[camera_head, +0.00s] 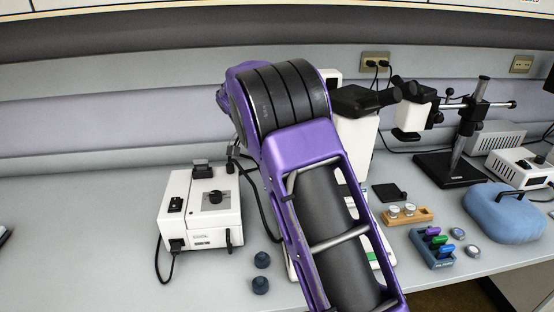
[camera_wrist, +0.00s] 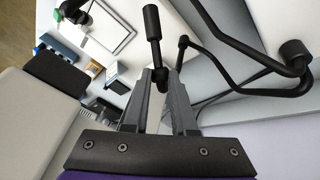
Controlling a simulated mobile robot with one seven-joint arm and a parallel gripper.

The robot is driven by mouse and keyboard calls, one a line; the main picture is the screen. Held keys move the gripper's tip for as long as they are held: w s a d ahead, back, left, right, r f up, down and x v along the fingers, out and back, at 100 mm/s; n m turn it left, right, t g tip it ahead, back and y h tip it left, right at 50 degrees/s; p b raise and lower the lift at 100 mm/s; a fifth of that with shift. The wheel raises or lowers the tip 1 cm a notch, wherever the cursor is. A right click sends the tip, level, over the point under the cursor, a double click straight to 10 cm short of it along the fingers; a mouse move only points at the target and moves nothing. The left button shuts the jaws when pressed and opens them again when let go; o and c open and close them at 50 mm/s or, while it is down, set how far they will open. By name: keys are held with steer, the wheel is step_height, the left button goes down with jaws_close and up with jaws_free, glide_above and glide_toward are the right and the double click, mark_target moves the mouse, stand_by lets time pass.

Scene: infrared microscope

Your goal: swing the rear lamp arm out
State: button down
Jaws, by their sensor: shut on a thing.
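In the wrist view, my gripper (camera_wrist: 161,80) has its two grey fingers closed around the lower end of a thin black rod. The rod runs up to a black cylindrical end (camera_wrist: 152,22) and looks like part of the lamp arm. A second bent black rod (camera_wrist: 235,42) runs right from beside the fingertips to a dark round knob (camera_wrist: 294,50); I cannot tell how the two rods join. In the head view, the white microscope (camera_head: 357,145) with black eyepieces stands behind my purple arm. That arm hides my gripper and much of the microscope.
A white control box (camera_head: 202,215) with cables stands left of my arm, with two dark blue knobs (camera_head: 261,260) near it. To the right are a wooden holder (camera_head: 408,216), a blue rack (camera_head: 432,252), a blue case (camera_head: 503,212) and a boom stand (camera_head: 470,130). The left bench is mostly clear.

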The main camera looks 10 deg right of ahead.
steer(key=shift+w+r+m+g+p, duration=0.25)
steer(key=shift+m+p, duration=0.25)
steer(key=shift+m, duration=0.3)
steer(key=shift+a+f, duration=0.1)
steer(key=c, duration=0.7)
jaws_free()
steer(key=shift+c, duration=0.2)
steer(key=shift+a, duration=0.1)
steer(key=w+p+v, duration=0.1)
steer(key=p+v, duration=0.2)
steer(key=v, duration=1.4)
steer(key=shift+s, duration=0.45)
steer(key=shift+a, duration=0.25)
